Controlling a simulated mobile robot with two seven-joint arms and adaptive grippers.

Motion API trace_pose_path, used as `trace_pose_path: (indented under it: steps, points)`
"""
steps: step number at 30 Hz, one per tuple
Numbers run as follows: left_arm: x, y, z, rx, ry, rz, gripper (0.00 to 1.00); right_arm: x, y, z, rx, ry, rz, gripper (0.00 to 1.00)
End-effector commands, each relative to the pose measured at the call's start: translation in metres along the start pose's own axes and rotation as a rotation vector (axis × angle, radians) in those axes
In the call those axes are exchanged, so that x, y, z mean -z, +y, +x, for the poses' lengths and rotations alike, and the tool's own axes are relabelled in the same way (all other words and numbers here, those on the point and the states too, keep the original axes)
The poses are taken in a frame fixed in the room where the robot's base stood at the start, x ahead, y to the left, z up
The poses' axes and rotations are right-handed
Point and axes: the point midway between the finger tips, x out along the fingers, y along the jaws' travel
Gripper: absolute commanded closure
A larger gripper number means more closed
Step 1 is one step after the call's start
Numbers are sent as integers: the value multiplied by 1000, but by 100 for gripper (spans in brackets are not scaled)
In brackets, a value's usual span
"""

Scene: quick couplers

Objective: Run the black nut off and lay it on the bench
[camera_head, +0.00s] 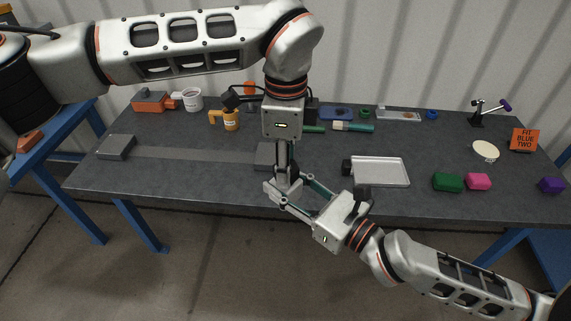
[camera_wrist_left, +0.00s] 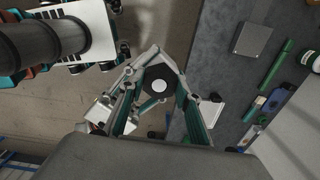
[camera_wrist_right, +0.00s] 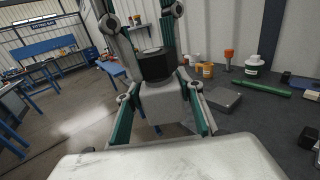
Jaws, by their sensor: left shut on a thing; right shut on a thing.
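The coupler is held between my two grippers, in front of the bench's front edge. Its grey block-like body (camera_wrist_right: 165,105) is between the fingers of my right gripper (camera_head: 281,188), which reaches in from the lower right. The black nut (camera_wrist_right: 154,65) sits on top of that body, in line with it. My left gripper (camera_head: 284,172) points down from above, shut on the black nut. In the left wrist view the nut (camera_wrist_left: 152,76) shows as a dark ring around a pale round centre. Whether its thread is partly undone cannot be seen. Fingers hide much of the coupler in the head view.
The dark bench (camera_head: 225,182) has clear room at its front left. A grey block (camera_head: 116,147) lies left. A pale tray (camera_head: 382,171) stands right, near green (camera_head: 447,182) and pink (camera_head: 478,181) blocks. Blue rings (camera_head: 432,114), tools and an orange mug (camera_head: 231,121) are farther back.

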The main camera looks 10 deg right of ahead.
Motion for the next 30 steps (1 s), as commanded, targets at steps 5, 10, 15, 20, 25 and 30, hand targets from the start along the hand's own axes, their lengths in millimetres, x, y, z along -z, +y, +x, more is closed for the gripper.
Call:
trace_pose_path:
  steps: [5, 10, 15, 20, 25, 30]
  points:
    - [0, 0, -6, 1, 0, 0, 93, -1, 0, 0, 0, -3, -1, 100]
    - [0, 0, -12, 0, 0, 0, 93, -1, 0, 0, 0, -2, -1, 100]
    - [0, 0, -17, 1, 0, 0, 93, -1, 0, 0, 0, -3, -1, 100]
    - [0, 0, -20, 1, 0, 0, 93, -1, 0, 0, 0, -2, -1, 100]
    - [0, 0, -20, 0, 0, 0, 93, -1, 0, 0, 0, -2, -1, 100]
    - [0, 0, -23, 1, 0, 0, 93, -1, 0, 0, 0, -2, -1, 100]
